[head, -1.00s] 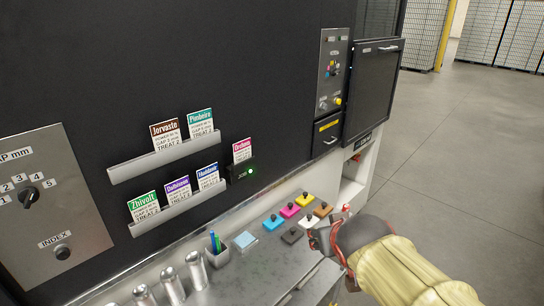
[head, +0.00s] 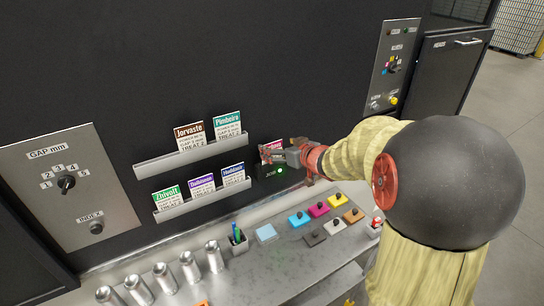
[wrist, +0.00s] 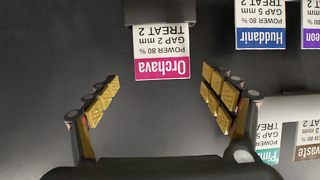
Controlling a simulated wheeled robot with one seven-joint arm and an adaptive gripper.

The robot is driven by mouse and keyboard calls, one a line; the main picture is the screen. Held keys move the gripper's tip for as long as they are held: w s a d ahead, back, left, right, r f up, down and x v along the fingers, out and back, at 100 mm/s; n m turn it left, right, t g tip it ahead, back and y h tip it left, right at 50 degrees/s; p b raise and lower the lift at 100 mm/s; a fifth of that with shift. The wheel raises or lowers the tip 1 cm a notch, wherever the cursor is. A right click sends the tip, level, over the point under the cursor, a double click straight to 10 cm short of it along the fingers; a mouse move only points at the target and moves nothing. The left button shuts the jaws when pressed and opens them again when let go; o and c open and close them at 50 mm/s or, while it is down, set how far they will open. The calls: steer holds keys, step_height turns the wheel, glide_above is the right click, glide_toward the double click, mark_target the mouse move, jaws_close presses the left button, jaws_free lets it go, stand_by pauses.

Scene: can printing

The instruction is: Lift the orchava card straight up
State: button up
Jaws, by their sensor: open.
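The Orchava card (wrist: 162,52) is white with a magenta band and stands in a small black holder (wrist: 161,12). In the wrist view it appears upside down, centred between and beyond the fingertips. In the head view the card (head: 271,147) is partly covered by my gripper (head: 275,153), and the black holder (head: 265,171) with a green light shows below. My gripper, seen with gold-padded fingers in the wrist view (wrist: 164,95), is open, one finger to each side of the card's line. I see no finger touching the card.
Two grey racks hold other cards to the left: an upper rack (head: 176,160) and a lower rack (head: 183,208). Coloured blocks (head: 318,209), a pen cup (head: 238,243) and several silver cans (head: 190,266) stand on the ledge below. The dark panel above is clear.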

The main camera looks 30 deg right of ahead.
mark_target(272, 144)
steer(key=x, duration=0.4)
steer(key=shift+w+a, duration=0.15)
steer(key=shift+w, duration=0.05)
steer(key=shift+r, duration=0.1)
steer(key=shift+c, duration=0.5)
steer(key=c, duration=1.1)
steer(key=shift+o, duration=0.2)
